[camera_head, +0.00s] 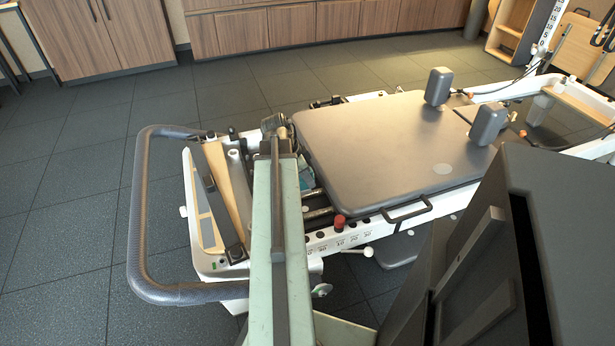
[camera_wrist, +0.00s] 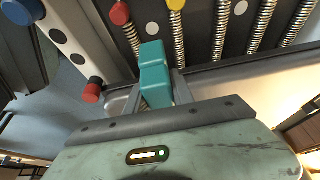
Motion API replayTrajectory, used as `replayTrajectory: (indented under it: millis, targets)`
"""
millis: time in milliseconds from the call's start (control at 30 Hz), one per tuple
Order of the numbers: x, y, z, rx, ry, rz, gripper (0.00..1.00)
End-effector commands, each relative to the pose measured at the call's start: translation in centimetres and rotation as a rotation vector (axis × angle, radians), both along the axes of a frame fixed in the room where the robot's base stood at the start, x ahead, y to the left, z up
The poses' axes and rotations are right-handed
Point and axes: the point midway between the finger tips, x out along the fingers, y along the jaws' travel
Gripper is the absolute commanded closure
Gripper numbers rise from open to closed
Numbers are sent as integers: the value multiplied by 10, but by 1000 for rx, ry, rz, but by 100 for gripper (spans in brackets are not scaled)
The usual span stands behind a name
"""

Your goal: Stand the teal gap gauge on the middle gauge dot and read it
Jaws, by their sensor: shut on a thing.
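The teal gap gauge (camera_wrist: 155,70), a stepped block, is held between the two fingers of my gripper (camera_wrist: 157,88) in the wrist view. Its far end points toward a dark panel with springs. White round dots show on that panel, one (camera_wrist: 152,29) just beyond the gauge's end and another (camera_wrist: 240,8) further right. I cannot tell which is the middle dot, or whether the gauge touches the surface. In the head view my arm reaches over the reformer's near end, and a bit of teal (camera_head: 304,172) shows beside it; my fingers are hidden there.
Several coil springs (camera_wrist: 210,28) with a red knob (camera_wrist: 119,13) and a yellow knob lie close to the gauge. A white rail (camera_wrist: 75,48) with dark dots and a red knob runs at left. The grey carriage (camera_head: 390,140) and the padded curved bar (camera_head: 140,220) flank my arm.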

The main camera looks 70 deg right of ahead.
Motion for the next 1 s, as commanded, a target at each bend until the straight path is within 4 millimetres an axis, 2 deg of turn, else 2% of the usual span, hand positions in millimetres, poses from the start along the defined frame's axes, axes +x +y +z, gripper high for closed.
replayTrajectory:
  millis: [33, 167, 267, 367, 600, 733, 833, 1000]
  targets:
    - [0, 0, 9, 0, 0, 0, 100]
    - [0, 0, 7, -1, -1, -7, 100]
    - [5, -13, 6, -2, -1, -19, 100]
    - [18, -38, 8, -2, -2, -30, 100]
    - [70, -112, 31, -2, -2, -36, 100]
    - [95, -140, 43, -1, -1, -27, 100]
    - [111, -152, 51, -1, -1, -16, 100]
    - [120, -148, 58, -1, -1, -4, 100]
